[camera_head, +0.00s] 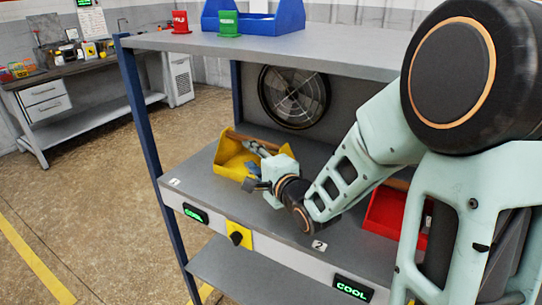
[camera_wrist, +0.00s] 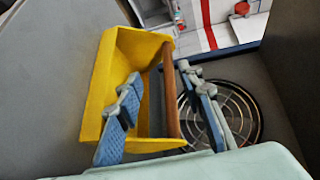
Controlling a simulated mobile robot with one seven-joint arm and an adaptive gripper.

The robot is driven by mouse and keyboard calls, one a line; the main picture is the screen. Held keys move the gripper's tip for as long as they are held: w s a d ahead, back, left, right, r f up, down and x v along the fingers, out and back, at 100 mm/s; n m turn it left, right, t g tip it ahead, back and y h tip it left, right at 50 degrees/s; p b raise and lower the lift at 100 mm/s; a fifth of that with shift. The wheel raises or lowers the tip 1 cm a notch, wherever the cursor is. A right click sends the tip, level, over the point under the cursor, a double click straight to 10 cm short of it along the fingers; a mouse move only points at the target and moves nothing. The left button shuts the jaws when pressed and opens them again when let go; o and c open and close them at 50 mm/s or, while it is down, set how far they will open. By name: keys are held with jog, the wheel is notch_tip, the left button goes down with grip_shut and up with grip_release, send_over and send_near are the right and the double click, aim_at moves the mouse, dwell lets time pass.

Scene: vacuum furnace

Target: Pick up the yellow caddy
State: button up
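The yellow caddy (camera_head: 229,158) sits on the middle shelf near the label 1, at the rack's left end. It is an open tray with a brown wooden bar handle, and it also shows in the wrist view (camera_wrist: 126,52). My gripper (camera_head: 256,165) is at the caddy's right side, partly covering it. In the wrist view my gripper (camera_wrist: 162,100) is open, with one finger over the tray and the other across the wooden handle (camera_wrist: 171,92). The handle appears between the fingers, with gaps on both sides. Exact depth and any contact are unclear.
A red caddy (camera_head: 383,213) sits on the same shelf to the right, partly behind my arm. The upper shelf (camera_head: 290,48) overhangs and holds a blue caddy (camera_head: 262,20) and red and green items. A round fan (camera_head: 293,95) is in the back panel. A blue post (camera_head: 150,150) stands left.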

aim_at(254, 140)
jog(key=d+m+h, duration=0.1)
jog(key=d+m, duration=0.1)
jog(key=d, duration=0.3)
jog(key=shift+t, duration=0.3)
jog(key=x, duration=1)
jog(key=shift+w+a+r, duration=0.1)
jog(key=shift+a+r, duration=0.05)
jog(key=shift+a, duration=0.3)
jog(key=shift+c, duration=0.4)
grip_shut()
jog(key=shift+r, duration=0.15)
